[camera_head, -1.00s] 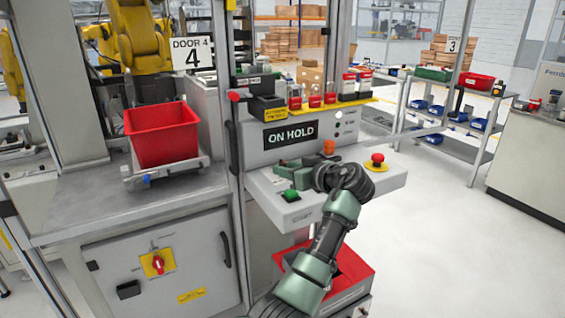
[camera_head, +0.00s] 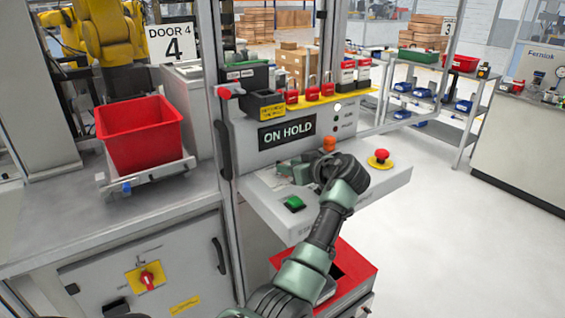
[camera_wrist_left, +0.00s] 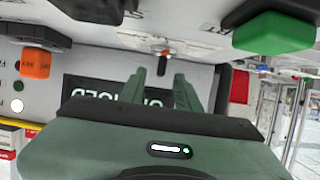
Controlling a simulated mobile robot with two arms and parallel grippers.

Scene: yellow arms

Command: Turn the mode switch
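The sloped console (camera_head: 375,191) carries a green button (camera_head: 294,203), an orange knob (camera_head: 329,144) and a red mushroom button (camera_head: 381,156). My left gripper (camera_head: 288,168) is low over the console, its fingers pointing to the picture's left. In the left wrist view, which is upside down, my left gripper (camera_wrist_left: 158,78) has its fingers apart. A small dark knob (camera_wrist_left: 162,64) with an orange-red end shows between the fingertips; it may be the mode switch. Contact cannot be told. The hand hides this knob in the head view. My right gripper is not in view.
An ON HOLD display (camera_head: 287,132) is behind the console, below a yellow shelf (camera_head: 350,100) with red padlocks. A red bin (camera_head: 140,133) stands at left. A cabinet door has a red rotary switch (camera_head: 148,281). A red-rimmed box (camera_head: 352,255) is below. Floor is clear at right.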

